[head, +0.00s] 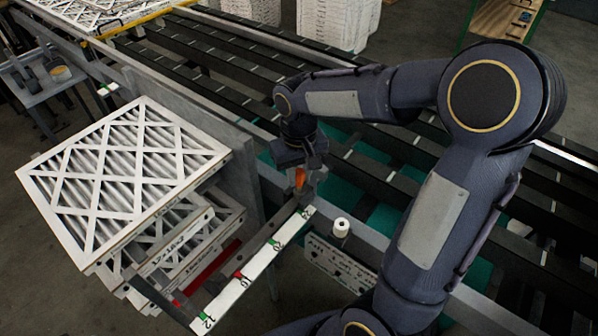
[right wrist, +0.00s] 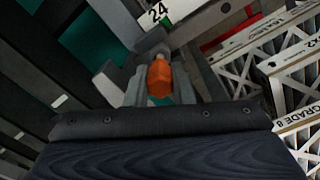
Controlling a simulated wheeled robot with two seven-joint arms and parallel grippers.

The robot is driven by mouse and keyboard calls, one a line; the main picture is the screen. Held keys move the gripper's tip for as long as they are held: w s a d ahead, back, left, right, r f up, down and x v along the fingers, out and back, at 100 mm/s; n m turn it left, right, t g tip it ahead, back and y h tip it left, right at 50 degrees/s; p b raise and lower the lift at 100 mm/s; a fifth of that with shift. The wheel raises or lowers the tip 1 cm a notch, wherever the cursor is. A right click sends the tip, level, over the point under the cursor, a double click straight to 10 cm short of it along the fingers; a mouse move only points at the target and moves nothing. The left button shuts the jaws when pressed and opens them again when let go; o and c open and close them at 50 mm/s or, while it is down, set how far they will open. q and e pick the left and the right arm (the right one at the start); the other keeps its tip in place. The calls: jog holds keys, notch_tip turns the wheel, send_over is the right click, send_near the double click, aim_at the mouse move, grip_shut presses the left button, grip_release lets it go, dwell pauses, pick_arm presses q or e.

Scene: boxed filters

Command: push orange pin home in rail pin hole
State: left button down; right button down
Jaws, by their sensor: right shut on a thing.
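The orange pin (head: 300,178) is held between the fingers of my right gripper (head: 308,186), at the far end of the rail. In the right wrist view the orange pin (right wrist: 160,80) sits between the two grey fingers of my right gripper (right wrist: 160,88), its far end towards the rail near the mark 24. The rail (head: 236,290) carries a white numbered scale and runs from the lower left up to the conveyor's side. The pin hole is hidden, and I cannot tell how deep the pin sits. My left gripper is not in view.
A stack of boxed filters (head: 125,170) stands left of the rail, close to it. A grey upright plate (head: 215,150) is behind the rail. A white roll (head: 341,228) and a printed plate (head: 340,262) are at right. The slatted conveyor (head: 225,75) lies beyond.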

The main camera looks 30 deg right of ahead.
aim_at(299, 171)
jog(key=shift+f+b, duration=0.75)
jog(key=shift+f, duration=0.35)
jog(key=c, duration=1.2)
grip_release()
jog(key=shift+r, duration=0.1)
jog(key=shift+o, duration=0.2)
jog(key=shift+r, duration=0.1)
notch_tip(299, 171, up, 8)
jog(key=shift+f, duration=0.2)
jog(key=s+a+f+t+y, duration=0.1)
jog(key=s+a+t+y, duration=0.1)
jog(key=s, duration=0.6)
jog(key=s+a+f+t+y, duration=0.1)
jog(key=s+a+t, duration=0.1)
jog(key=s, duration=0.7)
jog(key=shift+f+t+y, duration=0.25)
jog(key=shift+t+y, duration=0.15)
jog(key=shift+t, duration=0.4)
